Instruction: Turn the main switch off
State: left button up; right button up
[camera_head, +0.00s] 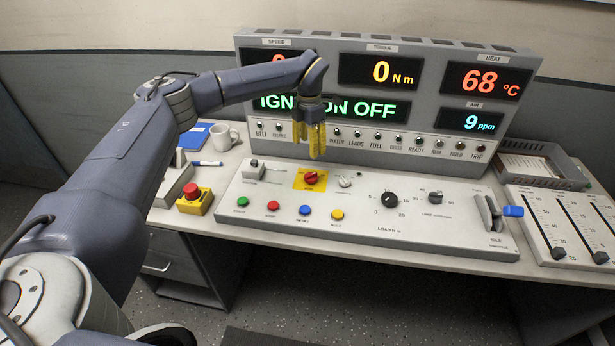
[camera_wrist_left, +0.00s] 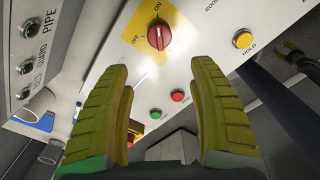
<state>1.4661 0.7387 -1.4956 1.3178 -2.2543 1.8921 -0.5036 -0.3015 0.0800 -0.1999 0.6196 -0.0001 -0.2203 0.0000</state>
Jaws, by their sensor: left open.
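The main switch is a red rotary knob (camera_head: 311,177) on a yellow plate on the sloped console. In the left wrist view the knob (camera_wrist_left: 159,37) sits between OFF and ON labels, and its pale mark seems to point at ON. My left gripper (camera_head: 316,141), with yellow ribbed fingers pointing down, is above and behind the knob. In the left wrist view the fingers (camera_wrist_left: 165,100) are spread apart and empty, with the knob beyond their tips. What looks like my right gripper (camera_wrist_left: 291,50) shows small at that view's right edge; its jaws are unclear.
Green, red, blue and yellow buttons line the console front; the yellow one (camera_head: 337,215) is labelled HOLD. The display panel (camera_head: 422,72) stands behind. An emergency stop (camera_head: 193,193) and mug (camera_head: 223,136) are left.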

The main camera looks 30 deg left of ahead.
aim_at(308, 176)
pick_arm(q)
notch_tip(308, 176, down, 13)
jog(key=shift+f, duration=0.1)
dwell(0.4)
jog(key=c, duration=1.2)
